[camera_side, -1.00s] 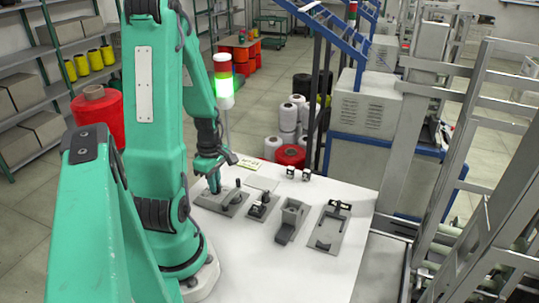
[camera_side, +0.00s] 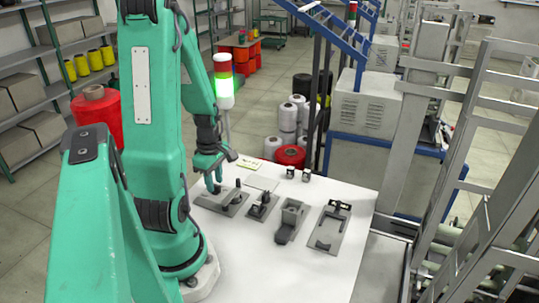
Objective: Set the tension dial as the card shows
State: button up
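A small pale yellow card (camera_side: 250,163) lies at the back left of the white table; its marks are too small to read. A grey plate with a dark knob-like part (camera_side: 261,204) may hold the tension dial, but I cannot tell for sure. My gripper (camera_side: 213,188) points down over the leftmost grey plate (camera_side: 234,206), left of the card. Its fingers are too small and dark to tell open from shut, or whether they touch anything.
A grey block fixture (camera_side: 290,219) and a flat plate with a dark frame (camera_side: 328,229) stand to the right. Two small dark-and-white pieces (camera_side: 298,174) stand at the back edge. The table's front is clear.

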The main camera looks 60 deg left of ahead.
aim_at(215, 185)
jog(key=shift+r, duration=3.4)
jog(key=shift+w+d+r+m, duration=0.2)
jog(key=shift+w+r+m, duration=0.1)
jog(key=shift+w, duration=0.05)
jog(key=w+d+r+m+t+y, duration=0.1)
jog(key=w+d+r+m, duration=0.3)
jog(key=d+m, duration=0.2)
jog(key=w+d+r+m+t, duration=0.25)
jog(key=d+r+m, duration=0.2)
jog(key=m, duration=0.25)
jog(key=d+r+m+t+h, duration=0.1)
jog(key=d+r+m, duration=0.5)
jog(key=d+m, duration=0.6)
jog(key=shift+d+m+t, duration=0.3)
jog(key=shift+d+t, duration=0.05)
jog(key=shift+t, duration=0.2)
